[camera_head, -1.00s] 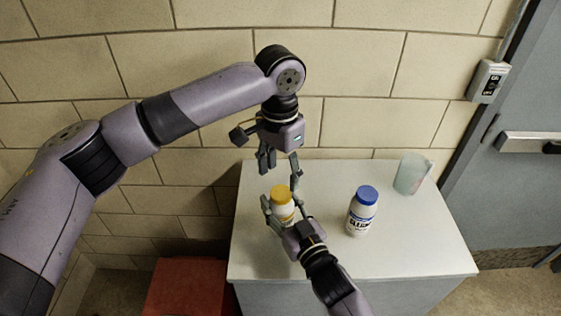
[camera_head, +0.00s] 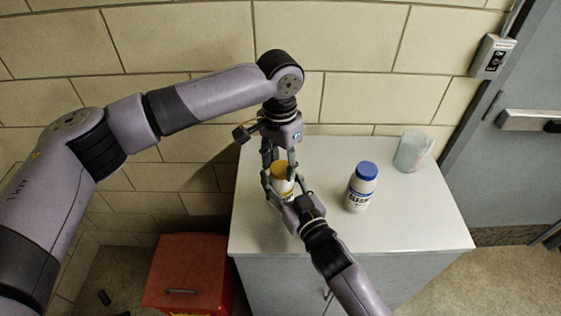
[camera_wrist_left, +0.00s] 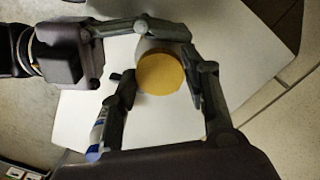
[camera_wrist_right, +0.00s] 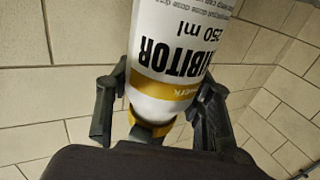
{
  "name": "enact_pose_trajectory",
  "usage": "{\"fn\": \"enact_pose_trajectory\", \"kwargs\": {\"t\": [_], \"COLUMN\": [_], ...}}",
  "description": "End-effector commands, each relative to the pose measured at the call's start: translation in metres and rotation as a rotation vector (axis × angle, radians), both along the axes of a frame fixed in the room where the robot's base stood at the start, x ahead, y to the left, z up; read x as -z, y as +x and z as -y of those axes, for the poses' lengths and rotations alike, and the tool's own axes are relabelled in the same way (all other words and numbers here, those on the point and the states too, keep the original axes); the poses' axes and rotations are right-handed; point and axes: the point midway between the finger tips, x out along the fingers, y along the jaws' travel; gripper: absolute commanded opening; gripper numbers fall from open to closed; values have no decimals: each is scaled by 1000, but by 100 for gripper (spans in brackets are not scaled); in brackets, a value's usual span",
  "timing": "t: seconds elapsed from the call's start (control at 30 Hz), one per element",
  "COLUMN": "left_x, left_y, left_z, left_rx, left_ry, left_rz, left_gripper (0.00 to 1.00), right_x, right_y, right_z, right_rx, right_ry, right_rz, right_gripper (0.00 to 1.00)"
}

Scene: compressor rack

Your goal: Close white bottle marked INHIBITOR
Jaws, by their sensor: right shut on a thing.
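The white bottle (camera_head: 283,188) with a yellow cap (camera_head: 281,168) is upright over the left part of the cabinet top. The right wrist view shows its INHIBITOR label (camera_wrist_right: 178,62). My right gripper (camera_head: 284,190) is shut around the bottle's body from the front right. My left gripper (camera_head: 279,163) points down from above, with its fingers on either side of the cap. In the left wrist view the cap (camera_wrist_left: 160,74) sits between these fingers, which look open with small gaps. Whether the cap is fully seated, I cannot tell.
A white bottle with a blue cap (camera_head: 361,190) stands to the right on the cabinet top (camera_head: 410,215). A clear jug (camera_head: 411,151) stands at the back right. A red box (camera_head: 188,272) is on the floor at left. The wall is close behind.

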Motion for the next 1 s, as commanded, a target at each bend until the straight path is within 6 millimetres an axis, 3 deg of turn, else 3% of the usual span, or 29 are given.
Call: {"fn": "enact_pose_trajectory", "kwargs": {"t": [0.5,0.73,0.77,1.0], "left_x": [0,0,0,0], "left_y": [0,0,0,0], "left_z": [0,0,0,0], "left_rx": [-1,9,9,9], "left_ry": [1,0,0,1], "left_rz": [1,1,1,1], "left_gripper": [6,6,41,57], "right_x": [1,1,1,1], "right_y": [0,0,0,0], "right_z": [0,0,0,0], "right_rx": [1,0,0,0], "right_ry": [-2,-2,-2,-2], "right_rz": [-1,-1,-1,-1], "right_gripper": [0,0,0,0]}}
